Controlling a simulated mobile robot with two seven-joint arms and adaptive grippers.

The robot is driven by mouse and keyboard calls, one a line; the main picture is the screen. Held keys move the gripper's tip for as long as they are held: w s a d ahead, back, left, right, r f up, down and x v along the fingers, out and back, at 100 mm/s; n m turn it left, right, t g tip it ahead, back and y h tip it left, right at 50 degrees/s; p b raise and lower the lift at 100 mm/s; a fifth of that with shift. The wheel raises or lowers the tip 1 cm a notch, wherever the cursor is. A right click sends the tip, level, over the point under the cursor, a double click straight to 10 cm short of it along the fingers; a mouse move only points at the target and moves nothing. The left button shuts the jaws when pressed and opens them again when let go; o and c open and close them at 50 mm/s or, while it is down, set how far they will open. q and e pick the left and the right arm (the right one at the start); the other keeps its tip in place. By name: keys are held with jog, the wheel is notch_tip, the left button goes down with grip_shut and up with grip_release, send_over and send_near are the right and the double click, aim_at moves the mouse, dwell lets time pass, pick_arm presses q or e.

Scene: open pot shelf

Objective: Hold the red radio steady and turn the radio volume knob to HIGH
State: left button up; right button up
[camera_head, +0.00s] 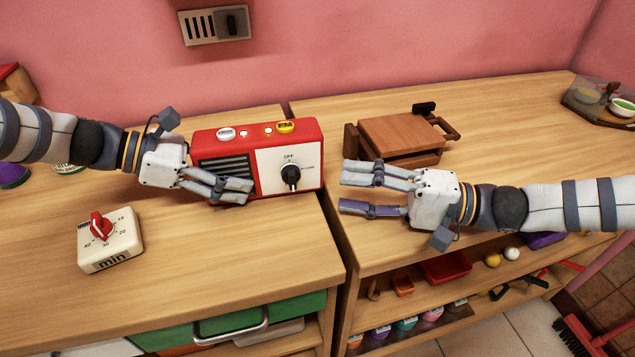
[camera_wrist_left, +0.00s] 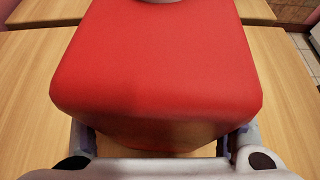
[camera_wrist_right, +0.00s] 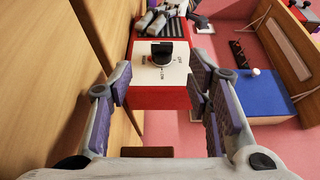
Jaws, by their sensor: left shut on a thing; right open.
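The red radio (camera_head: 312,140) stands on the wooden counter in the head view. Its white front panel carries a black volume knob (camera_head: 290,176) with the word OFF above it. My left gripper (camera_head: 232,189) is shut on the radio's left end; the red body fills the left wrist view (camera_wrist_left: 160,70) between the fingers. My right gripper (camera_head: 372,191) is open and empty, to the right of the radio and apart from it. In the right wrist view the knob (camera_wrist_right: 161,53) shows ahead, between the open fingers (camera_wrist_right: 165,95).
A white timer with a red dial (camera_head: 108,240) sits at the front left. A brown wooden box (camera_head: 400,135) stands behind my right gripper. A tray with bowls (camera_head: 590,100) is at the far right. A gap between the counters runs beside the radio. Shelves with small items lie below.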

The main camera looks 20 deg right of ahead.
pick_arm(q)
jog(key=shift+f, duration=0.1)
pick_arm(e)
jog(key=v, duration=0.3)
jog(key=shift+s+d, duration=0.2)
jog(key=shift+d, duration=0.15)
pick_arm(q)
jog(key=o, duration=1)
jog(key=v, duration=1.2)
jog(key=shift+a, duration=0.1)
